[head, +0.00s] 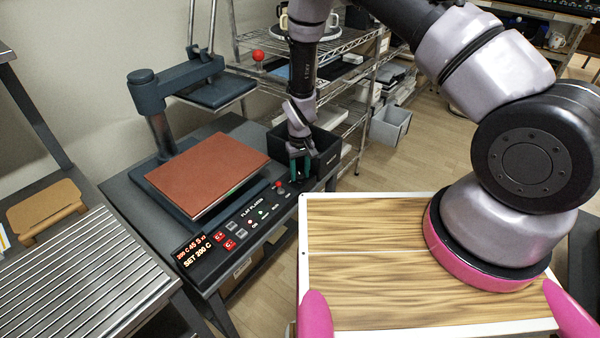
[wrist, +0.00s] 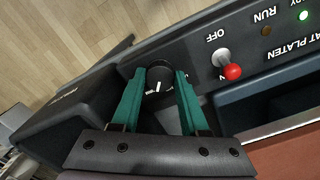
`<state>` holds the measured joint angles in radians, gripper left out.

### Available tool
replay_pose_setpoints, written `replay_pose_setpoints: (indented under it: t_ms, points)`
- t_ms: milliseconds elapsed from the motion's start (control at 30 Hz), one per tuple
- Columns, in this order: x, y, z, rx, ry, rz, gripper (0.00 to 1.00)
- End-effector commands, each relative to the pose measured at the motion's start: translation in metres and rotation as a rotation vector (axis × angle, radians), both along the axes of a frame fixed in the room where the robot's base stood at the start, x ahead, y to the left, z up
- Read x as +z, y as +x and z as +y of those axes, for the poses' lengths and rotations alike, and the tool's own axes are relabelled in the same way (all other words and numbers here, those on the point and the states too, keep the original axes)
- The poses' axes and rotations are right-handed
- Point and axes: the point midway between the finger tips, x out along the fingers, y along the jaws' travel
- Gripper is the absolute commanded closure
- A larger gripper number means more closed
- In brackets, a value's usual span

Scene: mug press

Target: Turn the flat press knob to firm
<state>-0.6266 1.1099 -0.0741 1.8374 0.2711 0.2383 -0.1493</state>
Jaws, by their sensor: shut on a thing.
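The flat press knob (wrist: 160,74) is a round black dial with a white pointer line, at the end of the control panel. In the wrist view the line points toward the bottom of the picture, between my fingers. My gripper (wrist: 159,82) has green fingers, one on each side of the knob, shut on it. In the head view my gripper (head: 300,172) is down at the right end of the panel (head: 245,222), and I cannot make out the knob there. Any firmness labels around the knob are hidden or too small to read.
A red-tipped lever (wrist: 232,71) marked OFF stands beside the knob, with RUN and other lights past it. The press has a reddish-brown platen (head: 208,172). A black bin (head: 326,152) is close beside my gripper. A wood-topped table (head: 370,290) stands nearer.

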Motion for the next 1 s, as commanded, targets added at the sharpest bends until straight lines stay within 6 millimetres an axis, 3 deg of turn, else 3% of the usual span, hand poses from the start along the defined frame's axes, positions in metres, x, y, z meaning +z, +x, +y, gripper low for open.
replay_pose_setpoints:
  t_ms: [400, 967, 1000]
  points:
    - [0.0003, 0.0002, 0.0002, -0.199, 0.000, -0.001, 1.00]
    - [0.0004, 0.0003, 0.0003, -0.231, 0.000, -0.001, 1.00]
    - [0.0004, 0.0003, 0.0003, -0.231, 0.000, -0.001, 0.48]
